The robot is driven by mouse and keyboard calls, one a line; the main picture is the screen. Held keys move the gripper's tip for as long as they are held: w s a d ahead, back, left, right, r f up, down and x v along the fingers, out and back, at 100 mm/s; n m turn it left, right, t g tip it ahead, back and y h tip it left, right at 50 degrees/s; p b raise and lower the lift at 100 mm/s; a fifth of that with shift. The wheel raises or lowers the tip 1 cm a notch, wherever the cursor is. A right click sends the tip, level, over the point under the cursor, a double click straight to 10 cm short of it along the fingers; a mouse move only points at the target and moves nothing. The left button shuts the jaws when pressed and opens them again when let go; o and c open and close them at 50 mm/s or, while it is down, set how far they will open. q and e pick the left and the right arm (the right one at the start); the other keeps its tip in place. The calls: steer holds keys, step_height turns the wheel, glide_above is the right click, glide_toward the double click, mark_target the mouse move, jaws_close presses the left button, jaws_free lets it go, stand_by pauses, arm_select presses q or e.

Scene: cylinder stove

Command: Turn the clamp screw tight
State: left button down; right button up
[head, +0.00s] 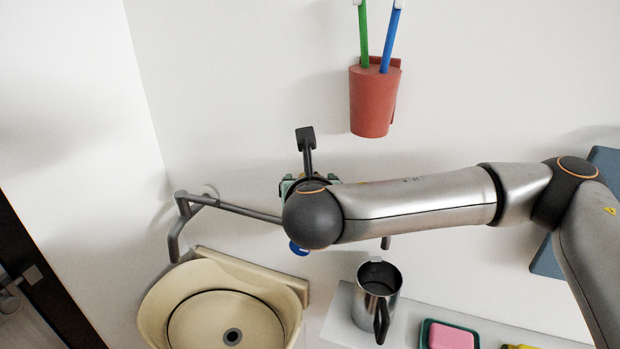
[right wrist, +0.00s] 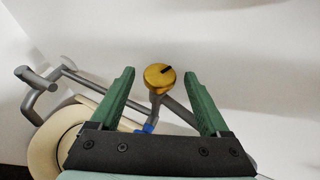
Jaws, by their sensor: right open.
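The clamp screw (right wrist: 159,77) shows in the right wrist view as a round gold knob with a dark mark on its face. It sits on a grey clamp on the wall-mounted bar, and a blue part (right wrist: 147,129) shows lower on it. My right gripper (right wrist: 160,73) is open, its green fingers to the left and right of the knob with a clear gap on each side. In the head view the knob is hidden behind my right arm's round joint, and only bits of green finger (head: 287,186) show. The blue part (head: 298,248) shows below the joint. My left gripper is not in view.
A grey wall bar (head: 240,209) runs left to a bent end above a cream basin (head: 170,301). A red cup (head: 372,105) with green and blue sticks hangs above. A metal jug (head: 375,281) and a pink block (head: 450,336) stand on a white shelf (head: 338,318) below right.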

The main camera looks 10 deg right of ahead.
jaws_close()
stand_by(0.7)
